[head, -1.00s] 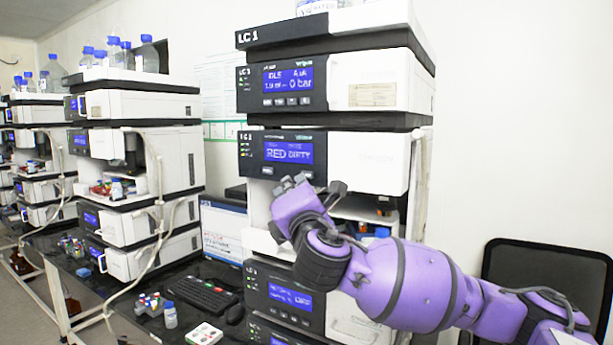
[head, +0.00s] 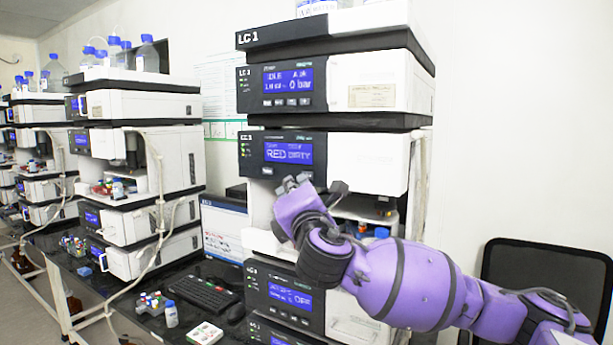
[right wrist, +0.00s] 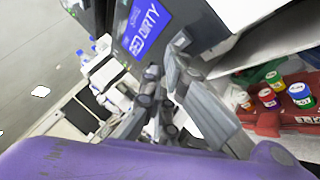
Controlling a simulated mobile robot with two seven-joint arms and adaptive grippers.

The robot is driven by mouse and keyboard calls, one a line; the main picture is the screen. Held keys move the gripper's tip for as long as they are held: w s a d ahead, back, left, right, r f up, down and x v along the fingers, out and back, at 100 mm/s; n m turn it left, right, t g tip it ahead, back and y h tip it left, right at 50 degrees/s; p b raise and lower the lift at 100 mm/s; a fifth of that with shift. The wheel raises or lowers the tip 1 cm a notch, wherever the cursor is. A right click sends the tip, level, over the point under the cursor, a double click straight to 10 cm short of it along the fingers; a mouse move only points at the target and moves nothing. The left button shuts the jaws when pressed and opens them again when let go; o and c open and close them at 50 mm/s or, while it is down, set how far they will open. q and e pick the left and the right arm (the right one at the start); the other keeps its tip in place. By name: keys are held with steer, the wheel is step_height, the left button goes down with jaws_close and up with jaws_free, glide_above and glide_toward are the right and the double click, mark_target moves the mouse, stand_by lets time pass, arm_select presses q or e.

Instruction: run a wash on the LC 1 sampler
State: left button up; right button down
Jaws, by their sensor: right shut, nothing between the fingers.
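The LC 1 sampler (head: 368,163) is the white module with a black front panel in the middle of the LC 1 stack. A small button (head: 267,171) sits below the screen. My right gripper (head: 293,183) is shut and empty, just below and in front of the sampler's panel. In the right wrist view its fingertips (right wrist: 163,68) are close below the panel; I cannot tell whether they touch it. My left gripper is not in view.
Vials (right wrist: 271,92) stand in a red tray (right wrist: 270,122) in the open bay under the sampler. Another LC 1 module with a screen (head: 288,80) is above. A keyboard (head: 203,294) and vial racks lie on the dark bench to the left. A black chair (head: 550,262) stands right.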

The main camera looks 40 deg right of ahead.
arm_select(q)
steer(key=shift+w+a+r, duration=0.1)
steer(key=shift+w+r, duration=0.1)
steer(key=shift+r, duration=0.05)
arm_select(e)
steer(key=shift+w+d, duration=0.15)
steer(key=shift+d, duration=0.25)
stand_by(0.5)
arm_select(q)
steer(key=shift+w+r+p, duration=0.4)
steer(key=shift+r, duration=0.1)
arm_select(e)
steer(key=shift+s+a, duration=0.3)
steer(key=shift+a, duration=0.5)
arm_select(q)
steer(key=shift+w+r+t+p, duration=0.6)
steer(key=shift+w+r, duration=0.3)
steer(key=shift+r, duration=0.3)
arm_select(e)
steer(key=a, duration=0.1)
steer(key=s+a, duration=0.1)
steer(key=a, duration=0.1)
steer(key=s+a, duration=0.1)
steer(key=shift+a, duration=0.3)
